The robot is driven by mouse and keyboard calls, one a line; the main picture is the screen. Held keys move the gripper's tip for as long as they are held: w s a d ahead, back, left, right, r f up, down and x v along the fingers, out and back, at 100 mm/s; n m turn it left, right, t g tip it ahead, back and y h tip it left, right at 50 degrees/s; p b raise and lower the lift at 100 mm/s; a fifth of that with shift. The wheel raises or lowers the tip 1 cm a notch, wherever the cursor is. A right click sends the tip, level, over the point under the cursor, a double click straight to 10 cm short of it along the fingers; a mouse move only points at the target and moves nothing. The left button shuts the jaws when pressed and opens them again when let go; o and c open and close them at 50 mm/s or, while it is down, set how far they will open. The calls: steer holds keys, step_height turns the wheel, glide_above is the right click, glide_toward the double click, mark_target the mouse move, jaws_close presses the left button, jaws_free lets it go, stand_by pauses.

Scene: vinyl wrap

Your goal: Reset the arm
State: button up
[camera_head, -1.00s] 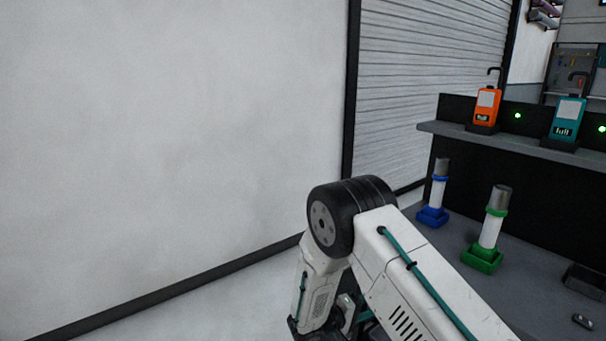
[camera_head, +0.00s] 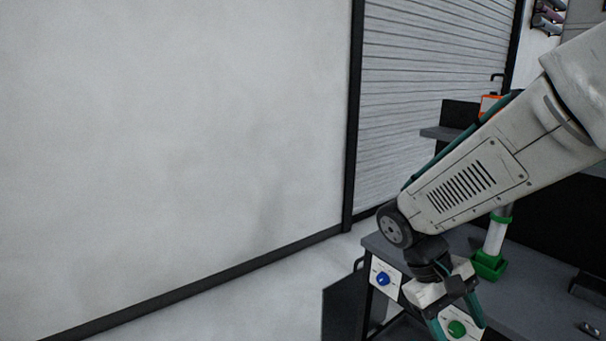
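My arm (camera_head: 480,180) reaches in from the upper right and bends down at a black joint. My gripper (camera_head: 458,328) hangs below it near the bottom edge, pointing down. Its two teal fingers are apart, with a green knob (camera_head: 457,328) visible between them in the background. I see nothing held in it. The gripper is in front of the bench's front face, and I cannot tell its exact distance from it.
A grey bench (camera_head: 530,300) carries a white tube in a green holder (camera_head: 489,264). A blue knob (camera_head: 383,278) is on the bench front. An orange device (camera_head: 489,104) is partly hidden by my arm. The floor (camera_head: 240,310) at left is clear beside the wall.

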steer(key=s+r+m+t+y, duration=0.2)
steer(key=s+r+t+y, duration=0.3)
steer(key=s+r, duration=0.5)
steer(key=shift+s+d+m, duration=0.15)
steer(key=shift+s+m, duration=0.25)
steer(key=shift+s, duration=0.85)
